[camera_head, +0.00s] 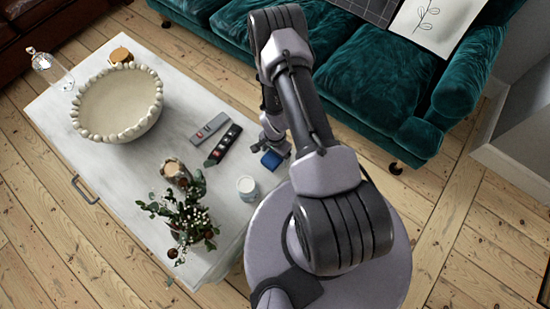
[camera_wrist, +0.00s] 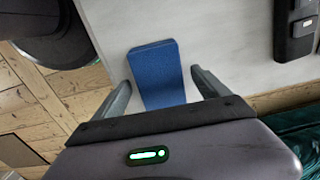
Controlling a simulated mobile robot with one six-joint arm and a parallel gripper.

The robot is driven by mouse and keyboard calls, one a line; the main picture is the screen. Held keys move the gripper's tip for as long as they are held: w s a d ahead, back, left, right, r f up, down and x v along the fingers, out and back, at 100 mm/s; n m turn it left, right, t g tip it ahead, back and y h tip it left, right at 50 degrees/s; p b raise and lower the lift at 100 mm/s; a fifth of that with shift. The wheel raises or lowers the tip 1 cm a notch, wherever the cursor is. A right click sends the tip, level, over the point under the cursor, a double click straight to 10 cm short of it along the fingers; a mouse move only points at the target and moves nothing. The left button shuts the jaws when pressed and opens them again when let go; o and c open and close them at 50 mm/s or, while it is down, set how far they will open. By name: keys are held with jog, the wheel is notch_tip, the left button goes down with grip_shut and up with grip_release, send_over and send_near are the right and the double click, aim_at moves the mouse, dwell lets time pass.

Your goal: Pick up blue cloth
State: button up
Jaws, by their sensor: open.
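The blue cloth (camera_head: 271,159) lies folded on the white tabletop near its right edge, partly hidden by my gripper in the head view. In the wrist view the blue cloth (camera_wrist: 158,72) is a flat blue block shape between my two fingers, with its near end hidden by the gripper body. My gripper (camera_wrist: 158,85) is open, one finger on each side of the cloth with a gap on both sides. In the head view my gripper (camera_head: 270,140) is over the table's right edge; its fingers are hard to make out there.
The white table (camera_head: 75,130) also holds a beaded bowl (camera_head: 118,103), a grey remote (camera_head: 209,129), a dark remote (camera_head: 223,145), a white candle (camera_head: 247,187), a jar (camera_head: 174,171) and a plant (camera_head: 187,220). A green sofa (camera_head: 375,80) stands behind. Floorboards are clear at lower left.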

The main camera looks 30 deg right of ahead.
jog(key=shift+r, duration=0.15)
jog(key=c, duration=1.4)
jog(key=shift+c, duration=0.2)
